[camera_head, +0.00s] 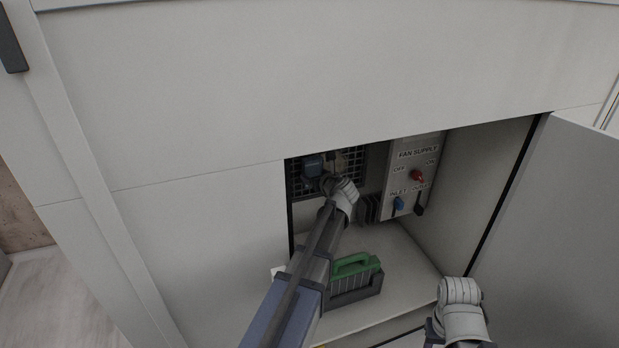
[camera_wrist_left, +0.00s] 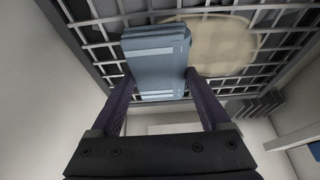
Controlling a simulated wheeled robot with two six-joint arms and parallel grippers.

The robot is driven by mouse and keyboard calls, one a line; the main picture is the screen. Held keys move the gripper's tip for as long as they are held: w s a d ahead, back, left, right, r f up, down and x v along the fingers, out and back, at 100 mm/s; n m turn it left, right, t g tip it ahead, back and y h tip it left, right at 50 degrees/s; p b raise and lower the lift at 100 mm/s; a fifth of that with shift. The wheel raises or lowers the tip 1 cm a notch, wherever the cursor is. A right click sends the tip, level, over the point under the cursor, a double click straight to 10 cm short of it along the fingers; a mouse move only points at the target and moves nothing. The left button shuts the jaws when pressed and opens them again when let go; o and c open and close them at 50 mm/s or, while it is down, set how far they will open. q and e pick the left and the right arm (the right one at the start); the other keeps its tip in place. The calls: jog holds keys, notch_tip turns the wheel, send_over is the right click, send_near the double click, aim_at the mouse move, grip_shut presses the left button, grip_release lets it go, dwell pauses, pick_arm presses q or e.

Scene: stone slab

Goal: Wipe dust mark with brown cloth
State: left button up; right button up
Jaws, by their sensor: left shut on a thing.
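My left gripper (camera_head: 320,175) is inside the open cabinet, in front of the grille. In the left wrist view its fingers (camera_wrist_left: 158,84) are shut on a blue-grey folded cloth (camera_wrist_left: 156,50), which also shows as a dark blue shape in the head view (camera_head: 313,165). The cloth looks blue, not brown. A round tan dust mark (camera_wrist_left: 218,48) lies on the grille to the right of the cloth, which overlaps its left edge in the picture. Whether the cloth touches the grille is unclear.
The grille (camera_wrist_left: 103,42) is at the cabinet's back. A switch box (camera_head: 405,165) with red and blue switches is at its right. A green-handled case (camera_head: 356,278) stands on the cabinet floor (camera_head: 405,262). The open door (camera_head: 560,220) is at right.

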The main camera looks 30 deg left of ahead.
pick_arm(q)
jog(key=shift+w+d, duration=0.15)
jog(key=shift+w, duration=0.05)
jog(key=w+d, duration=0.2)
jog(key=shift+w, duration=0.3)
jog(key=shift+w, duration=0.1)
jog(key=shift+w+d, duration=1.1)
jog(key=shift+w, duration=0.1)
jog(key=shift+w+d, duration=1.05)
jog(key=shift+w, duration=0.25)
jog(key=shift+w+d, duration=0.1)
